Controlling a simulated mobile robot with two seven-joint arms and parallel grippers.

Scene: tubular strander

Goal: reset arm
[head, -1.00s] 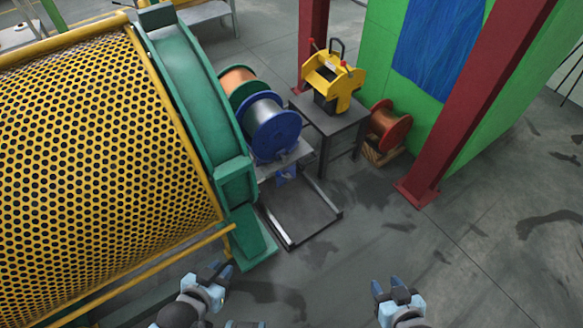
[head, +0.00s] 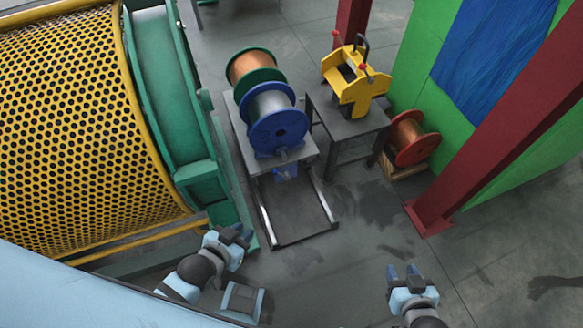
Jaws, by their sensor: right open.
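My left gripper (head: 236,236) is at the lower middle of the head view, in front of the green machine base. Its fingers point up and to the right, and I cannot tell whether they are apart. My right gripper (head: 404,272) is at the lower right, over bare floor. It is open, with nothing between its fingers. Neither gripper touches any object that I can see.
The yellow perforated guard (head: 75,130) and green frame (head: 172,90) fill the left. A blue spool (head: 277,127) and a green-rimmed copper spool (head: 252,70) sit on a cart. A yellow device (head: 355,80) stands on a table (head: 345,122). A red post (head: 490,135) stands right.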

